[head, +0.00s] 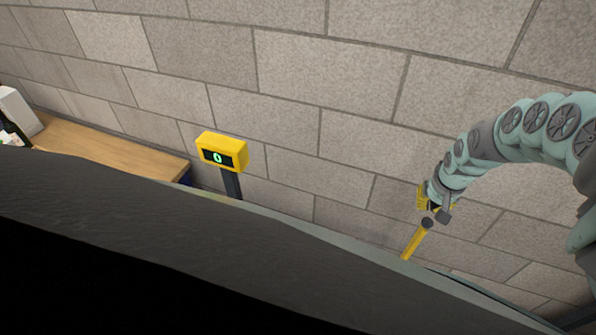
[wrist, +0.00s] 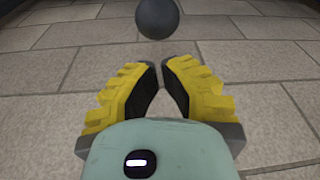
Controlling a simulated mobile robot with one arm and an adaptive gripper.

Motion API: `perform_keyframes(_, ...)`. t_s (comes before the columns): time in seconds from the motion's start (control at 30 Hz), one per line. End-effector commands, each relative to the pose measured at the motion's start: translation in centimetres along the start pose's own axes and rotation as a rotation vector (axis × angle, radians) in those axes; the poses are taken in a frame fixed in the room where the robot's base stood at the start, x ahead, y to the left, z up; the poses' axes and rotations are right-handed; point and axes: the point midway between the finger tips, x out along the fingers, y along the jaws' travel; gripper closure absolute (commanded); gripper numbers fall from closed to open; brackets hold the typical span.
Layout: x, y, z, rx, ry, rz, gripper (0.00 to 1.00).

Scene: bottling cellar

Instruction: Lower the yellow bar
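The yellow bar (head: 413,243) rises at a slant in the head view, with a dark round knob (head: 427,223) at its upper end. Its lower part is hidden behind the dark edge in front. My gripper (head: 434,203) is just above the knob in the head view. In the wrist view the two yellow fingers of my gripper (wrist: 160,66) lean together, their tips almost meeting, with nothing between them. The dark knob (wrist: 157,18) shows beyond the fingertips, apart from them in the picture. The bar itself cannot be made out in the wrist view.
A yellow display box (head: 222,151) reading 0 stands on a dark post left of the bar. A wooden bench top (head: 110,150) is at the left, with a white object (head: 18,109) on it. A block wall (head: 330,80) closes the back.

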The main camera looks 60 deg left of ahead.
Motion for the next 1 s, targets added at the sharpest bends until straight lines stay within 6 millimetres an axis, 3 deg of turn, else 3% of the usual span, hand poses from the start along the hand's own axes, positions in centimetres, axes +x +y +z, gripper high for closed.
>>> perform_keyframes(0.03,-0.7,-0.3,0.1,-0.004,-0.002,-0.002,1.0)
perform_keyframes(0.4,-0.3,0.0,1.2,-0.008,-0.004,0.005,1.0)
perform_keyframes(1.0,0.0,-0.3,1.0,-0.008,-0.005,0.006,1.0)
